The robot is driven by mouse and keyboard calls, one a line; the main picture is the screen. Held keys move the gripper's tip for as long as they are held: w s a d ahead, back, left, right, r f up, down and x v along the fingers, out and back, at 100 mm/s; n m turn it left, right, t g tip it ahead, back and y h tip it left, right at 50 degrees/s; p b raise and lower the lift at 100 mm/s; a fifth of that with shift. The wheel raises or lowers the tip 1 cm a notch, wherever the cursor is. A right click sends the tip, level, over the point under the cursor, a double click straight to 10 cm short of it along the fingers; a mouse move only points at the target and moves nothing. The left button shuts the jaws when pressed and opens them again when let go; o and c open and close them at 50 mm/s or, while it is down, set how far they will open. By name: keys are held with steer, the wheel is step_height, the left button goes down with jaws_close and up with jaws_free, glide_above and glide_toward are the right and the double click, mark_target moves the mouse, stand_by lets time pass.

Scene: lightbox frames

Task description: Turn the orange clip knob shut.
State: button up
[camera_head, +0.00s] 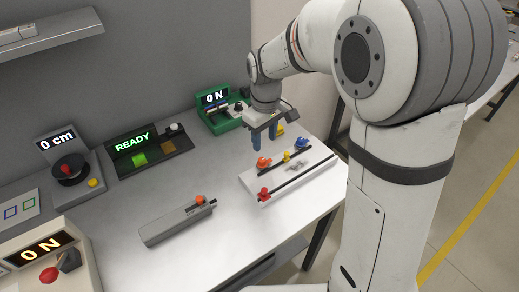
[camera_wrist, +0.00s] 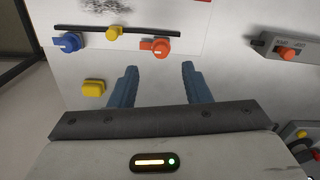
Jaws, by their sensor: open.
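My gripper (camera_head: 264,139) is open and empty above the table, just behind the knob in the head view. In the wrist view the knob lies just beyond the gap between my fingertips (camera_wrist: 158,69), not between them. A blue knob (camera_head: 301,143), a yellow knob (camera_head: 287,156) and a red knob (camera_head: 264,193) are also on the frame.
A yellow block (camera_wrist: 93,88) lies left of my fingers in the wrist view. A grey box (camera_head: 178,223) with another orange knob (camera_head: 200,199) stands left of the frame. A green device (camera_head: 220,118) reading 0 N stands behind. Table between is clear.

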mark_target(262, 159)
steer(key=shift+w+a+f, duration=0.2)
steer(key=shift+a+f, duration=0.15)
steer(key=shift+f, duration=0.3)
step_height(262, 159, down, 7)
steer(key=shift+f, duration=0.1)
